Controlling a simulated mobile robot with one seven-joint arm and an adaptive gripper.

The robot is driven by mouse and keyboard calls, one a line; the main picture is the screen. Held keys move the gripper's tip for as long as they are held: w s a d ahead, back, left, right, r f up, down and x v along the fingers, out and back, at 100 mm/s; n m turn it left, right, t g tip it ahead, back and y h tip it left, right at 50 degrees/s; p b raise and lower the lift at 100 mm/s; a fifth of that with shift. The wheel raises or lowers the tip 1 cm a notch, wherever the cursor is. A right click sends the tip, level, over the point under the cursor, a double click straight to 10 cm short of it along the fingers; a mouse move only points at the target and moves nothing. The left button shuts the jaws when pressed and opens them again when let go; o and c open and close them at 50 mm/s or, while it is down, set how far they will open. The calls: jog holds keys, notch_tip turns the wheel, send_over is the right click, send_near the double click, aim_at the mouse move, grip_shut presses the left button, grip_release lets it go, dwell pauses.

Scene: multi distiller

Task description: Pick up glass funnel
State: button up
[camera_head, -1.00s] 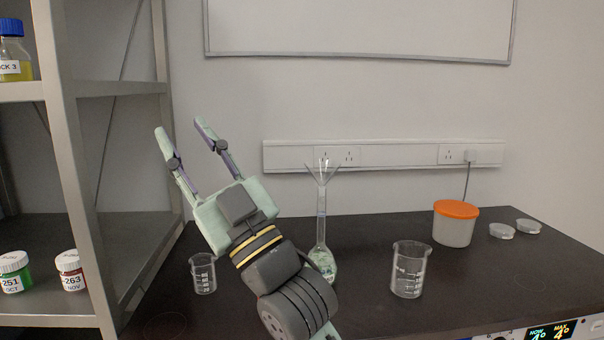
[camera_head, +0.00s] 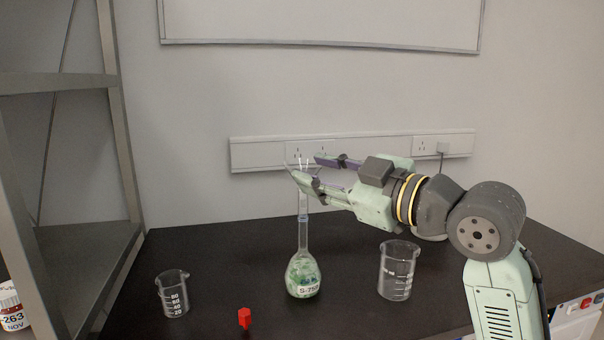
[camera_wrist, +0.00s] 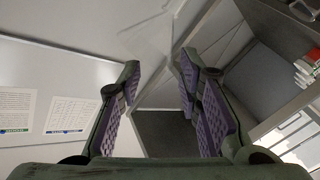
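A clear glass funnel (camera_head: 301,164) stands in the neck of a round-bottomed flask (camera_head: 304,274) with green and white contents and a label. My gripper (camera_head: 305,168) comes in from the right at the height of the funnel's cone. Its fingers are apart, and the near finger partly hides the funnel. In the wrist view the fingers are wide apart, with a faint clear shape, apparently the funnel (camera_wrist: 150,38), ahead near the fingertips. I cannot tell whether either finger touches it.
Beakers stand left (camera_head: 173,294) and right (camera_head: 398,270) of the flask. A red object (camera_head: 244,317) lies in front. A metal shelf (camera_head: 70,200) stands at the left. A socket rail (camera_head: 400,147) runs along the wall behind. The dark bench (camera_head: 350,310) has clear space in front.

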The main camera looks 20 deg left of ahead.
aim_at(291, 170)
jog(key=x, duration=0.1)
jog(key=p+x, duration=0.1)
jog(key=x, duration=0.3)
jog(key=shift+s+a+p, duration=0.15)
jog(key=shift+s+p, duration=0.2)
jog(key=shift+s, duration=0.1)
jog(key=shift+w+a+f, duration=0.1)
jog(key=shift+w+a, duration=0.15)
jog(key=shift+a, duration=0.15)
grip_shut()
